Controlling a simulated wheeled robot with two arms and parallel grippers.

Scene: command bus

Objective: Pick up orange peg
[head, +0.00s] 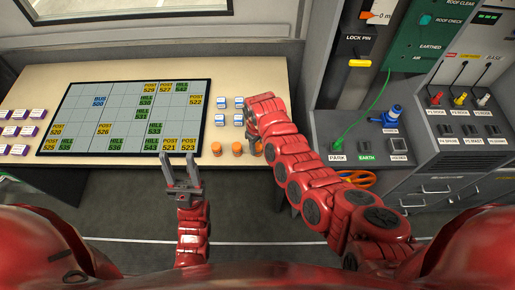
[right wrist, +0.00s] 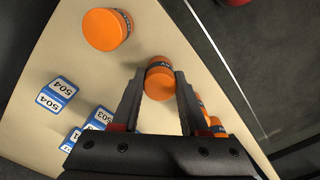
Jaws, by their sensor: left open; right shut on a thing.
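My right gripper (right wrist: 160,76) is shut on an orange peg (right wrist: 159,82) with a dark band, seen between its fingertips in the right wrist view. In the head view my right arm hides most of this gripper, and I cannot tell whether the peg is clear of the table. Another orange peg (right wrist: 106,29) stands on the table at the upper left of the wrist view. Two more orange pegs show in the head view, a left one (head: 216,148) and a middle one (head: 237,148). My left gripper (head: 179,158) is open and empty in front of the table's front edge.
The dark-framed map board (head: 105,115) with yellow and green labels covers much of the table (head: 265,80). Blue-white blocks (head: 221,103) stand right of it, purple-white blocks (head: 12,131) left. A switch console (head: 345,125) with a green cable stands at the right.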

